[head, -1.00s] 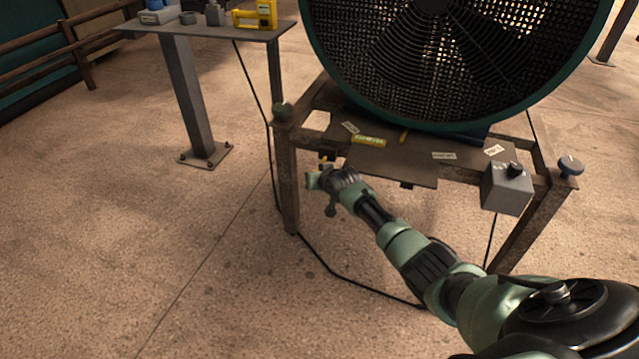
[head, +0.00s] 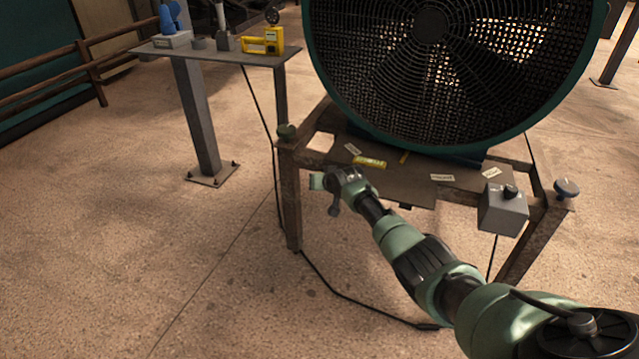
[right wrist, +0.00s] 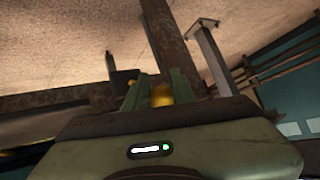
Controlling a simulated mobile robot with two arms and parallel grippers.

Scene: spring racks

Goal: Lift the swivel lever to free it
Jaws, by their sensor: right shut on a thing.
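My right gripper (head: 318,181) is at the left front of the fan stand, just under its top edge and beside the left front leg. In the right wrist view the two green fingers (right wrist: 154,92) are shut on a yellow piece (right wrist: 161,96), which looks like the end of the swivel lever. The rest of the lever is hidden behind my gripper in the head view. A dark bracket (right wrist: 121,77) shows beside the fingers in the wrist view. My left gripper is not in view.
A large fan (head: 440,70) sits on the rusty stand (head: 292,200). A grey control box (head: 503,210) hangs at its right front. A side table (head: 225,52) with several items stands at the back left. A black cable (head: 345,290) lies on the floor.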

